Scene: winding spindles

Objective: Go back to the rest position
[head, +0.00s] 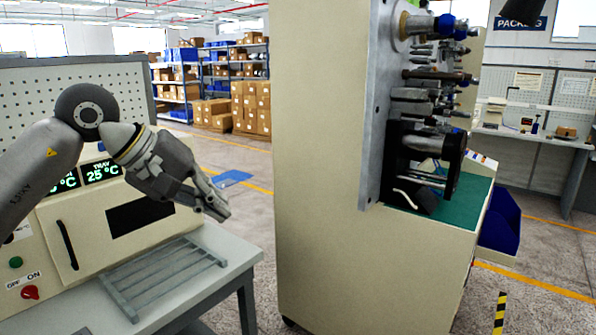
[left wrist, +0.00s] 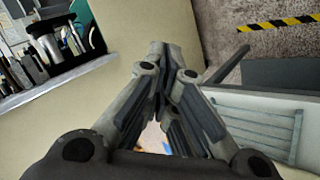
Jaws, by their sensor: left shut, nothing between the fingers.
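My left gripper (head: 220,207) hangs in the air between the grey bench on the left and the tall cream winding machine (head: 325,180). Its fingers are together with nothing between them, pointing down and to the right. In the left wrist view the closed fingers (left wrist: 170,62) point toward the machine's cream side. The machine's metal front plate (head: 377,110) carries several spindles (head: 430,75) that stick out to the right. The gripper is apart from both machine and bench. My right gripper is out of both views.
A grey slatted rack (head: 165,275) lies on the bench below the gripper, in front of a cream oven with displays (head: 100,172). A blue bin (head: 502,225) is fixed at the machine's right. Open floor (head: 245,155) lies behind, toward shelves with boxes (head: 250,100).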

